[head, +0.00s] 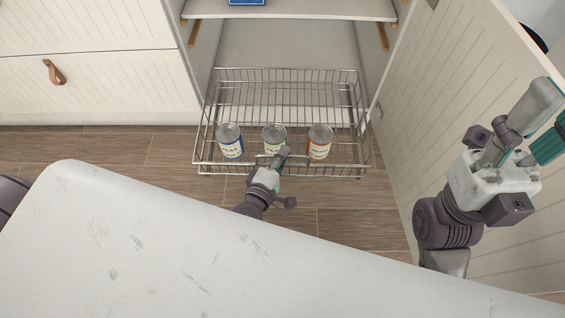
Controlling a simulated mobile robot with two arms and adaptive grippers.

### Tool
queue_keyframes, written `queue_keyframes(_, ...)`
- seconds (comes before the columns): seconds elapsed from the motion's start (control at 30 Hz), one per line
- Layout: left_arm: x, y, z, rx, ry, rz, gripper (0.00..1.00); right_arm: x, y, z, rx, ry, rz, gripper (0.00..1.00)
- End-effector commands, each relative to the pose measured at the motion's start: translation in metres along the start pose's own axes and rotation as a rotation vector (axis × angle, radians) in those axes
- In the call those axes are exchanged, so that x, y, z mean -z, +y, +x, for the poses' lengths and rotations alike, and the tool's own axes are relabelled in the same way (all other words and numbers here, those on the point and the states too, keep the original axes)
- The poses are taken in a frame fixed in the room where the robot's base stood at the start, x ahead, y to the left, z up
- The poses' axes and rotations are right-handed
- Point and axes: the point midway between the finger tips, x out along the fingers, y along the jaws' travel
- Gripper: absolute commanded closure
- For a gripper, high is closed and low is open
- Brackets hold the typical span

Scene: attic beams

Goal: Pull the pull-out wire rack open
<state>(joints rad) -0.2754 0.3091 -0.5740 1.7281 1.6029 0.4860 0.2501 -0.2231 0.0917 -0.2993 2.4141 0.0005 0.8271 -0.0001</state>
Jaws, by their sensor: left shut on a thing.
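The pull-out wire rack (212,160) is a silver wire basket at the bottom of the open cabinet. Its front part stands out past the cabinet front, over the floor. Three labelled cans stand upright in it: a blue-labelled can (231,146), a green-labelled can (273,140) and an orange-labelled can (320,147). My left gripper (277,161) is at the middle of the rack's front, shut on the front handle bar, just before the green-labelled can. Its fingertips partly hide the bar. My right gripper (547,124) is raised at the right, away from the rack, before the cabinet door.
A white worn countertop (130,240) fills the lower left, between me and the rack. The cabinet door (430,90) stands open on the right. Drawers with a leather pull (54,72) are at the left. Wooden floor (345,215) in front of the rack is clear.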

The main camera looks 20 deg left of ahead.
Motion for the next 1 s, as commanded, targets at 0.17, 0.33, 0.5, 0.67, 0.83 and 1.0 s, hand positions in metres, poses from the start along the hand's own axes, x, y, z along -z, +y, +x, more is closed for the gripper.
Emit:
queue_keyframes(0.17,0.009,0.006,0.022,0.001,0.000,0.000,1.00,0.002,0.000,-0.003,-0.013,-0.029,0.004,0.60)
queue_keyframes(0.33,0.010,0.005,0.024,0.002,-0.001,0.000,1.00,0.002,0.000,-0.004,-0.014,-0.029,0.004,0.60)
queue_keyframes(0.5,0.010,0.004,0.024,0.002,-0.001,0.000,0.86,0.002,0.000,-0.004,-0.014,-0.029,0.004,0.60)
queue_keyframes(0.67,0.010,0.005,0.023,0.002,-0.001,0.000,0.65,0.002,0.000,-0.004,-0.014,-0.028,0.004,0.60)
queue_keyframes(0.83,0.010,0.005,0.023,0.001,-0.001,0.000,0.65,0.002,0.000,-0.004,-0.014,-0.028,0.005,0.60)
queue_keyframes(1.0,0.010,0.004,0.018,0.002,-0.001,-0.001,0.65,0.002,0.000,-0.004,-0.017,-0.030,0.004,0.60)
